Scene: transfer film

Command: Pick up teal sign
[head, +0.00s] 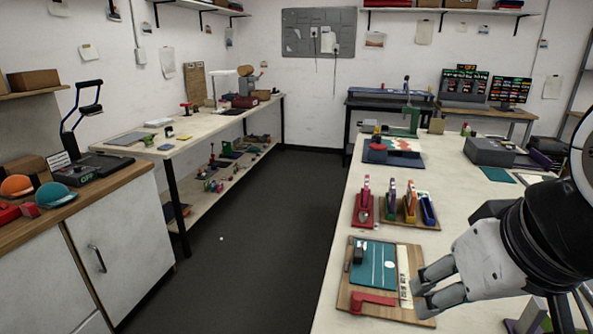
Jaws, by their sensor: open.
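A flat teal panel (378,272) with white markings, which looks like the teal sign, lies on a wooden board (345,275) at the near left of the white table. A small dark block (358,253) sits at its upper left. A red angled piece (372,301) lies along its lower edge. A pale strip with dark lettering (404,275) lies to its right. My gripper (417,290) is open and empty, at the board's right edge, to the right of the panel. Its fingers point left and overlap the board's edge in the picture; I cannot tell its height above it.
Several upright coloured tools stand in a wooden tray (424,225) and a pink stand (364,211) behind the board. Farther back are a blue-and-green machine (405,125) and a grey box (489,152). A teal sheet (497,174) lies there too. Dark floor (270,230) is clear left of the table.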

